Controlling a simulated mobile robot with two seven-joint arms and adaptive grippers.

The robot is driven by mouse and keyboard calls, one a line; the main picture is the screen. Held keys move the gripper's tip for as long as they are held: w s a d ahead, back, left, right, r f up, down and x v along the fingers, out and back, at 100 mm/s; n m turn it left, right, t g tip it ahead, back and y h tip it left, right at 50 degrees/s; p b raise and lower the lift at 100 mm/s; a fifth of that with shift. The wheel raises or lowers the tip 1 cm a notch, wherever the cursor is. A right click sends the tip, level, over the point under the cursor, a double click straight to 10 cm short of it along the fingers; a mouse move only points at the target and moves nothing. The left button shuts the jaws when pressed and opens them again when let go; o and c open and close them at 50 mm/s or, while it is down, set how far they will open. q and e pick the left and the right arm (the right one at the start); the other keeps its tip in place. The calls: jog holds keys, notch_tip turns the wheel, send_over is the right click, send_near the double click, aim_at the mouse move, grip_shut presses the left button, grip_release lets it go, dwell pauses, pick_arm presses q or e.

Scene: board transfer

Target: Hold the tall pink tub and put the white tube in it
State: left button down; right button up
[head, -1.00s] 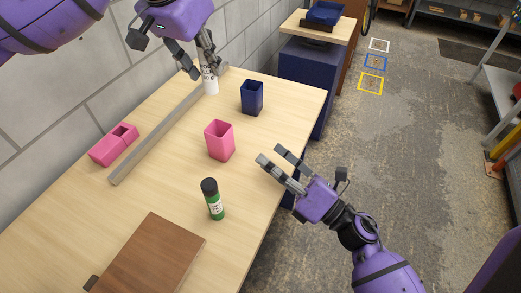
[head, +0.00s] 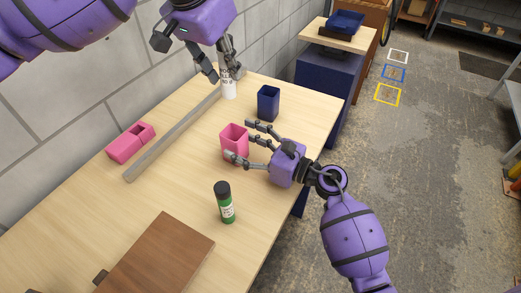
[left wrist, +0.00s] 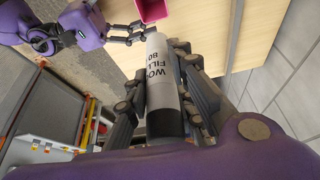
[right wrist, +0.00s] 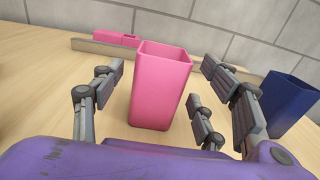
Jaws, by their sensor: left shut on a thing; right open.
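The tall pink tub (head: 234,140) stands upright and open-topped on the table. In the right wrist view the tub (right wrist: 160,88) stands between the fingers of my right gripper (right wrist: 165,105), which is open around it with gaps on both sides. In the head view that gripper (head: 243,140) reaches the tub from the right. My left gripper (head: 226,72) is shut on the white tube (head: 229,90) near the far end of the table. In the left wrist view the tube (left wrist: 164,85) has black lettering and a dark end, and the gripper's fingers (left wrist: 165,65) lie along both its sides.
A dark blue tub (head: 268,104) stands behind the pink tub. A brown board (head: 155,262) lies at the near edge.

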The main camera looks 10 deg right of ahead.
jog(key=shift+x, duration=1.5)
jog(key=c, duration=1.2)
pick_arm(q)
notch_tip(320, 180, down, 13)
pick_arm(e)
jog(key=shift+c, duration=0.2)
pick_arm(q)
jog(key=c, duration=1.4)
grip_release()
jog(key=shift+r, duration=0.1)
